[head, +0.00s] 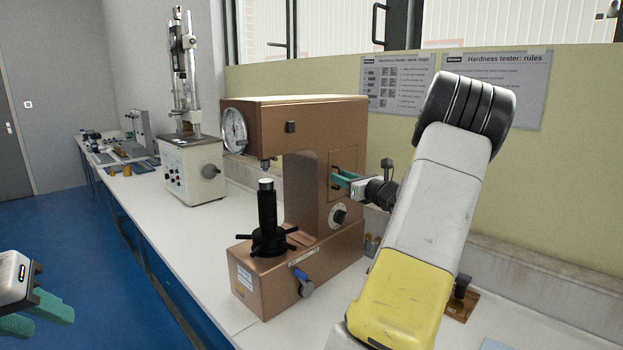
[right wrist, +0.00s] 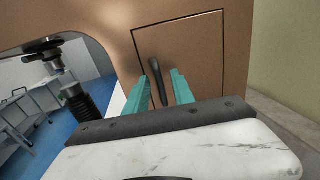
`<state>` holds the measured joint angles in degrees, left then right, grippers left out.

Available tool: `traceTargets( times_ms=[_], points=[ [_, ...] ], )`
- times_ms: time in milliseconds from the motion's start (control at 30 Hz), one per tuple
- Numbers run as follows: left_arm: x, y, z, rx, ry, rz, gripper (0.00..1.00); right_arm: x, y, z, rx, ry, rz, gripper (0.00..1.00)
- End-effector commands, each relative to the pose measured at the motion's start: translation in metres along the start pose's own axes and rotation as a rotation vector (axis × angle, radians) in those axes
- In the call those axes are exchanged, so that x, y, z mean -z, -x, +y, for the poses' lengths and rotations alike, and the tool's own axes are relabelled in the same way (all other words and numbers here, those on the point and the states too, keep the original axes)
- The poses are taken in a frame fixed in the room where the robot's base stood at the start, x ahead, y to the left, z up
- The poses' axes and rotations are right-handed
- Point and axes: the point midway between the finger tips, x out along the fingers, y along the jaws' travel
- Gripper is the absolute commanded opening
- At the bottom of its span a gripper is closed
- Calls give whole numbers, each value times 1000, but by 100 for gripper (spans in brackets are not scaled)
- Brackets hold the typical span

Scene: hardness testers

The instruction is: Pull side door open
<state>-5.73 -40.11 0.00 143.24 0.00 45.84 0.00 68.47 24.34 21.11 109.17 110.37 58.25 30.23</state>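The brown hardness tester (head: 300,115) stands on the white bench. Its side door (head: 336,160) is a flat, outlined panel on the column and looks closed. In the right wrist view the door (right wrist: 200,50) carries a dark upright handle (right wrist: 155,75). My right gripper (head: 344,180) is at the door. In the right wrist view its teal fingers (right wrist: 160,82) are open, one on each side of the handle's lower part; whether they touch it I cannot tell. My left gripper (head: 42,318) is at the lower left, away from the tester, with its teal fingers apart and empty.
A cream tester (head: 192,165) stands further along the bench (head: 215,215), with small items beyond it. A wall (head: 570,170) with posted sheets lies behind the brown tester. A black spindle (head: 266,215) and a blue-handled lever (head: 303,282) are on the tester's near side.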

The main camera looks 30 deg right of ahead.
Motion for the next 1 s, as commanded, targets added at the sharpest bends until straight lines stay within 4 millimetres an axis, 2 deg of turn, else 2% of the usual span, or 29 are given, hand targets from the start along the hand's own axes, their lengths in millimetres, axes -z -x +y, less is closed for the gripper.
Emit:
traceTargets(
  times_ms=[67,200,1000],
  points=[
    [0,0,0,0,0,0,36,0,0,0,0,0,0,26],
    [0,0,0,0,0,0,36,0,0,0,0,0,0,0],
    [0,0,0,0,0,0,36,0,0,0,0,0,1,0]
  ],
)
